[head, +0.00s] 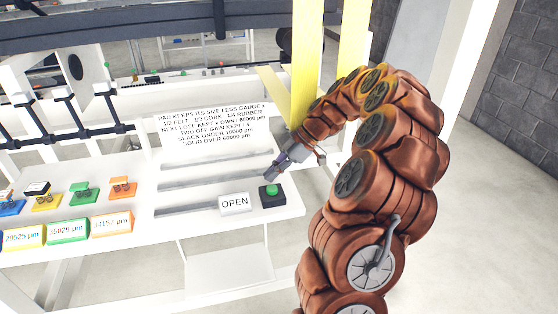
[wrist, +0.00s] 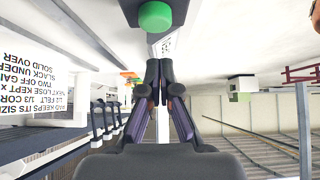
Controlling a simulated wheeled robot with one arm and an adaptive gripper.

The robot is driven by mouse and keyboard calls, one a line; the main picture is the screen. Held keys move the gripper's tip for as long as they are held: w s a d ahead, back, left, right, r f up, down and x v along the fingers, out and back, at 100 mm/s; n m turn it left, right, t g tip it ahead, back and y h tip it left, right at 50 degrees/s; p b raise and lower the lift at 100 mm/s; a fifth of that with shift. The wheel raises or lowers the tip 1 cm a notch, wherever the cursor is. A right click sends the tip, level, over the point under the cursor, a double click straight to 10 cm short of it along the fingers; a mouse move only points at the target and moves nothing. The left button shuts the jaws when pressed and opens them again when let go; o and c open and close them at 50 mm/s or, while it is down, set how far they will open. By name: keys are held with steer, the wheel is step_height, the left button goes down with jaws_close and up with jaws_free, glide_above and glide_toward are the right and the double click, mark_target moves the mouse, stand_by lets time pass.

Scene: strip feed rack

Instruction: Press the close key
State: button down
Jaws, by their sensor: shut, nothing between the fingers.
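A green round button on a black box (head: 271,195) sits at the right end of the white rack's front shelf. No word on it can be read. A white sign reading OPEN (head: 234,203) stands just left of it. My gripper (head: 268,175) is shut and empty, a little above and behind the button, apart from it in the head view. In the wrist view the closed fingertips (wrist: 159,66) point toward the green button (wrist: 155,16), which shows at the top edge with a gap between them.
Blue, yellow, green and orange blocks (head: 122,188) with number labels in µm stand along the shelf to the left. A printed rule panel (head: 212,127) rises behind grey slots. Yellow posts (head: 307,50) stand behind my arm. Open floor (head: 480,200) lies to the right.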

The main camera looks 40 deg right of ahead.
mark_target(274, 188)
steer(key=shift+d+f+p, duration=0.15)
steer(key=shift+f+p, duration=0.15)
steer(key=shift+f, duration=1.25)
steer(key=shift+f, duration=0.1)
